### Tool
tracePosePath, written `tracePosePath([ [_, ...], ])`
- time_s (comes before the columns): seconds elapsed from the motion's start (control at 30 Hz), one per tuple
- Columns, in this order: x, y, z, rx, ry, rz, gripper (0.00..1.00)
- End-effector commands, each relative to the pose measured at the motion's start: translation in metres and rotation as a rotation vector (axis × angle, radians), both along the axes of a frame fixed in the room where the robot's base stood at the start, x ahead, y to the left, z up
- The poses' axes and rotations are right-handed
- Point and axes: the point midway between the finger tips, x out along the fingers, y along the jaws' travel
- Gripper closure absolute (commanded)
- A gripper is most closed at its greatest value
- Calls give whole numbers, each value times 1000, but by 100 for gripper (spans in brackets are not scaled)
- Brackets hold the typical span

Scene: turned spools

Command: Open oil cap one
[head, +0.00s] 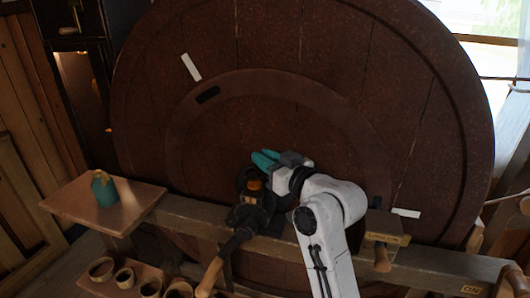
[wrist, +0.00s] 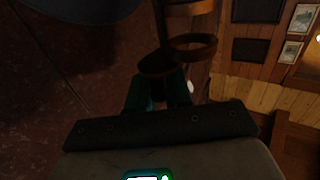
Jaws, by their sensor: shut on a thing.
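A copper-brown oil cup (head: 254,184) sits on a black bearing block (head: 250,208) on the wooden beam, just below my gripper (head: 265,160). In the wrist view a dark brown round cap (wrist: 157,63) is at the fingertips of my gripper (wrist: 158,88). The teal fingers are close together on it. Ring-shaped brown parts of the cup (wrist: 195,47) show beside the cap. The fingertips partly hide the cap, and the head view does not show it clearly. I cannot tell how far the cap is tilted.
A huge dark red-brown wheel (head: 300,60) stands close behind my gripper. A wooden shelf (head: 140,200) at left holds a teal pot (head: 104,190); several wooden cups stand below. A wooden-handled lever (head: 210,277) juts forward. Another handle (head: 382,260) is right of my arm.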

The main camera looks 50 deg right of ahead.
Motion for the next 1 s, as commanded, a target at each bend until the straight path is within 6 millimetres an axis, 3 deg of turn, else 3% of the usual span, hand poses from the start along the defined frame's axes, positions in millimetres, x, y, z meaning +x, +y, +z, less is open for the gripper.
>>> tracePosePath([
  [0.4,1,-3,0,2,-1,145,100],
  [0.97,3,-2,-1,2,1,170,100],
  [1.0,3,-2,-1,3,1,170,78],
])
